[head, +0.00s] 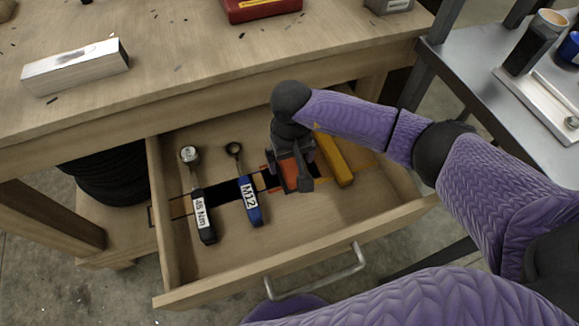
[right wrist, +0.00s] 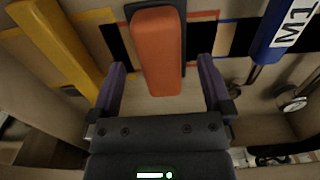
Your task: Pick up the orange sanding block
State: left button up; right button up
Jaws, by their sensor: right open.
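The orange sanding block (right wrist: 157,52) lies in the open drawer (head: 290,250), with a dark part showing along its edge. In the right wrist view it sits between the two purple fingers of my right gripper (right wrist: 160,85), with gaps on both sides. My right gripper (head: 292,178) is open and reaches down over the block in the head view. There it hides much of the block, and only bits of orange show around it. How far the fingertips are above the drawer floor is hard to tell. My left gripper is not in view.
Beside the block lie a yellow bar-shaped tool (head: 334,160), a blue M12 wrench (head: 249,200) and a 45 Nm torque wrench (head: 201,205). Drawer walls close in around them. A metal block (head: 76,68) and a red case (head: 262,8) are on the workbench (head: 190,50).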

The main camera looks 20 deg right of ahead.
aim_at(291, 164)
notch_tip(291, 164, down, 3)
jog(key=shift+r, duration=0.35)
jog(key=shift+c, duration=0.5)
grip_shut()
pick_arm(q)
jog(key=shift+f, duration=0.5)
pick_arm(e)
jog(key=shift+r, duration=0.1)
notch_tip(291, 164, up, 10)
jog(key=p, duration=0.3)
jog(key=shift+p, duration=0.35)
jog(key=c, duration=0.5)
grip_release()
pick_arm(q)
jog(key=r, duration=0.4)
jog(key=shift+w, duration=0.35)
pick_arm(e)
jog(key=c, duration=0.6)
